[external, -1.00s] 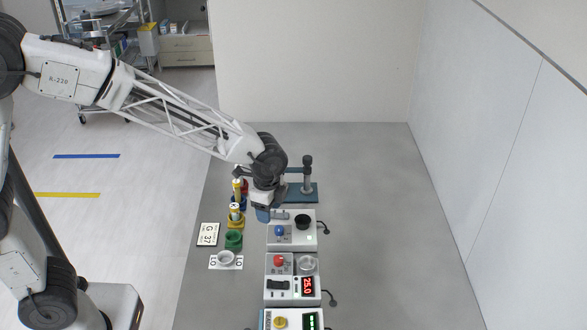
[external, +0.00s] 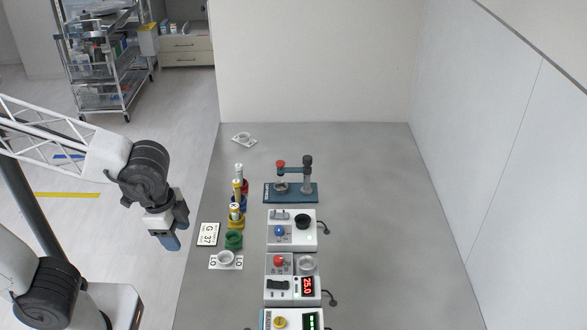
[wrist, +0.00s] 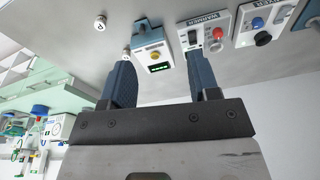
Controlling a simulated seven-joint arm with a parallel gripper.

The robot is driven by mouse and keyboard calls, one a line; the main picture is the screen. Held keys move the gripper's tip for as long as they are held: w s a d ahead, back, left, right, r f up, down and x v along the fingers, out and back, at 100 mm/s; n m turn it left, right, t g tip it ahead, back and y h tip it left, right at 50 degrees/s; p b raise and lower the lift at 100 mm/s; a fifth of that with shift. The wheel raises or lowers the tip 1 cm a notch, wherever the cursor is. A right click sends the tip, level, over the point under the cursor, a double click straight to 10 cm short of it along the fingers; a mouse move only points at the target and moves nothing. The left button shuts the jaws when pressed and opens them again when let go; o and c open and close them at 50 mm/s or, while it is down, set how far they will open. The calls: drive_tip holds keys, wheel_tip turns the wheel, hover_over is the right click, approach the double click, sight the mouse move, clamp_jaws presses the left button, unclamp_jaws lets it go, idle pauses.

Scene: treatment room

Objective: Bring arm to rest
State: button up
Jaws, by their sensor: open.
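My gripper (external: 177,236) hangs at the left of the bench in the external view, over the floor beside the bench's left edge. Its two blue fingers are apart with nothing between them. In the wrist view, my gripper (wrist: 162,72) also shows its fingers spread and empty. My white lattice arm reaches in from the left edge of the external view, and its wrist points down. The grey bench (external: 380,240) is to the right of my gripper, with no contact visible.
On the bench stand a blue press-like stand (external: 291,193), a box with a blue knob (external: 291,230), a box with a red display (external: 292,280), colored holders with vials (external: 236,205), a green cup (external: 233,240) and a label card (external: 208,234). A wire cart (external: 100,60) stands behind. The bench's right side is clear.

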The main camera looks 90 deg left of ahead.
drive_tip(key=s+d+n, duration=0.1)
drive_tip(key=s+d, duration=0.3)
drive_tip(key=s, duration=0.6)
drive_tip(key=shift+d+t, duration=0.3)
idle(0.6)
